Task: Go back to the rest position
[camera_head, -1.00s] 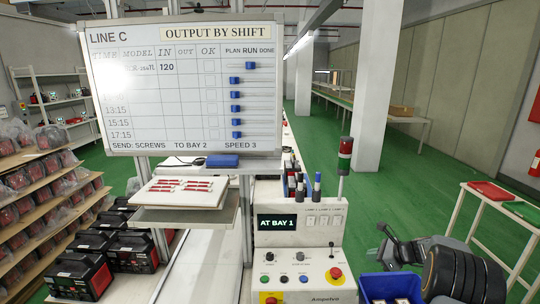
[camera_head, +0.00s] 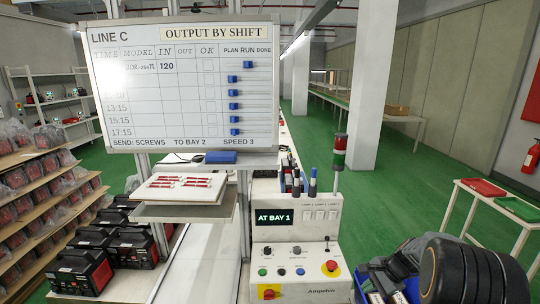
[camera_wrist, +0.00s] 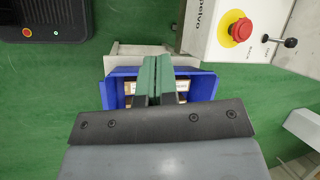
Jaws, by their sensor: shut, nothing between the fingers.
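My gripper (camera_wrist: 155,65) shows in the wrist view as two green fingers pressed together with nothing between them. It points over a blue bin (camera_wrist: 207,88) that holds small boxes, partly hidden behind the fingers. In the head view my dark arm fills the lower right corner, in front of the blue bin (camera_head: 360,281). The gripper's fingertips are not clear there.
A control console (camera_head: 297,258) reading "AT BAY 1" stands left of my arm, with a red button (camera_head: 332,266) and a joystick. A table with red and green trays (camera_head: 483,187) is at right.

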